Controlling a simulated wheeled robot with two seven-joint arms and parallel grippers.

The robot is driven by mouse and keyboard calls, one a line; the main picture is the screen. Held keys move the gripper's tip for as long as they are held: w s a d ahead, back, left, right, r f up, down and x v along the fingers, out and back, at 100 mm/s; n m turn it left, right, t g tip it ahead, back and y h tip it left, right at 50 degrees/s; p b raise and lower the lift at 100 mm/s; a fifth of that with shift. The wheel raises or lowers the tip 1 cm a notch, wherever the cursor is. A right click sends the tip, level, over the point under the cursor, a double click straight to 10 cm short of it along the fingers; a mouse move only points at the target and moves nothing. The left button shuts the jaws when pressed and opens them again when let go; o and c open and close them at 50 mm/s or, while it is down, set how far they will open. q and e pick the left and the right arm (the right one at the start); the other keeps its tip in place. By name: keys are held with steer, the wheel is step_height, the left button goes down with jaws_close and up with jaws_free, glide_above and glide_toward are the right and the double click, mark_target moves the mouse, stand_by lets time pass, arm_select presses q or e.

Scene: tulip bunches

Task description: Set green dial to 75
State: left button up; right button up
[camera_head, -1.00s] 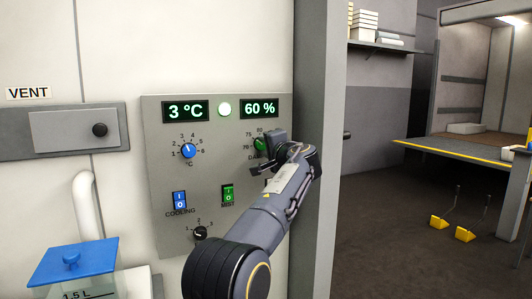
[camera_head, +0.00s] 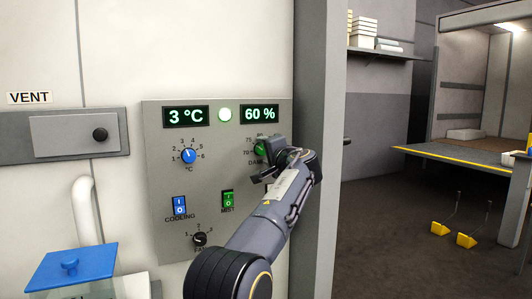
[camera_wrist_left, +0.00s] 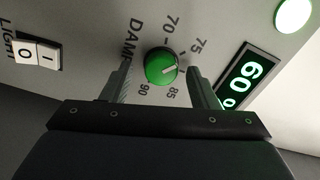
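The green dial (camera_head: 260,149) is on the right side of a grey wall panel, partly hidden by my left gripper (camera_head: 264,162) in the head view. In the left wrist view the round green dial (camera_wrist_left: 159,67) shows between the two spread fingers of my left gripper (camera_wrist_left: 161,84). The fingers stand apart on either side of it; I cannot tell if either touches it. Its white pointer line aims between the 75 and 85 marks, where a finger covers the scale. The green display (camera_head: 259,114) above reads 60 %. My right gripper is not in view.
The panel (camera_head: 160,140) also carries a blue dial (camera_head: 189,156), a blue switch (camera_head: 179,205), a green switch (camera_head: 228,198) and a black knob (camera_head: 200,239). A grey post (camera_head: 317,180) stands just right of the panel. A blue-lidded container (camera_head: 72,264) is at lower left.

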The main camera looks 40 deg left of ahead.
arm_select(q)
steer(key=b+v, duration=0.2)
steer(key=v, duration=0.6)
steer(key=shift+a, duration=0.1)
stand_by(0.4)
